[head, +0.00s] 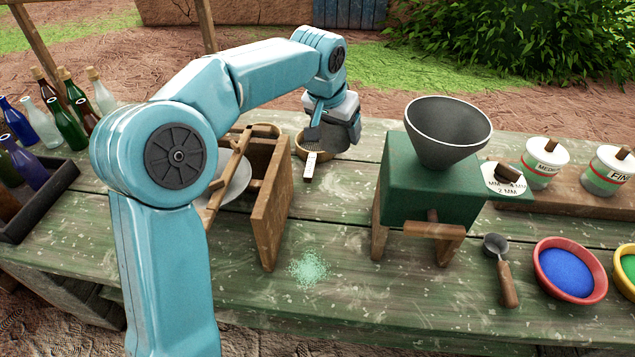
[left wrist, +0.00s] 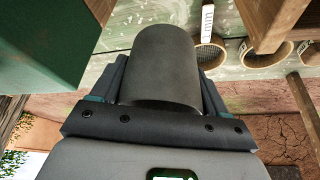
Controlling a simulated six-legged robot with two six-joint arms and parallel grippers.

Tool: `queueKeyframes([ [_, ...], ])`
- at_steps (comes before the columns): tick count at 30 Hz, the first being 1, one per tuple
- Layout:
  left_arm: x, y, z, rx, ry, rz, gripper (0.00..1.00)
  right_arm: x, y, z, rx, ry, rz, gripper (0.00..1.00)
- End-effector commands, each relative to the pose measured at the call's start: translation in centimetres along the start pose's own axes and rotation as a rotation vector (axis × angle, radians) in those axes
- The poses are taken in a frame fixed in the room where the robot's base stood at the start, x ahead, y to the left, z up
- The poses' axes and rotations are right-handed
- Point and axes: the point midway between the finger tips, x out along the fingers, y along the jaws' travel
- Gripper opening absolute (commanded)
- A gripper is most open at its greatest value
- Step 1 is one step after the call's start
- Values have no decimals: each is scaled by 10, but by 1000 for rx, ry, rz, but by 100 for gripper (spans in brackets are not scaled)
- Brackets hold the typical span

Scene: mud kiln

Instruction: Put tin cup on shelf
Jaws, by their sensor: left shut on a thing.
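The tin cup (left wrist: 168,65) is a plain dark grey cylinder in the left wrist view. My left gripper (head: 328,132) is shut on it, with one finger on each side of the cup, as the left wrist view (left wrist: 165,88) shows. No plainly marked shelf shows; a low wooden board (head: 565,200) bears jars at the right. My right gripper is not in view.
A green grinder (head: 430,190) with a dark funnel stands right of the gripper. A wooden rack (head: 270,205) with a plate is at left. A round sieve (head: 302,148) lies close to the gripper. A scoop (head: 503,270) and a blue-filled bowl (head: 566,270) are at right.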

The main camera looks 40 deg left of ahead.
Motion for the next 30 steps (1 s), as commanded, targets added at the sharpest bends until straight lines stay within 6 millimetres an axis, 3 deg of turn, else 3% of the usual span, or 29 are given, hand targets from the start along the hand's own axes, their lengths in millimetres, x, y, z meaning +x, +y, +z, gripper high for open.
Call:
queueKeyframes([
  [15,124,2,59,1,-5,2,45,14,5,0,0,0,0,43],
  [30,179,0,78,1,-3,1,45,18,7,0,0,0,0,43],
])
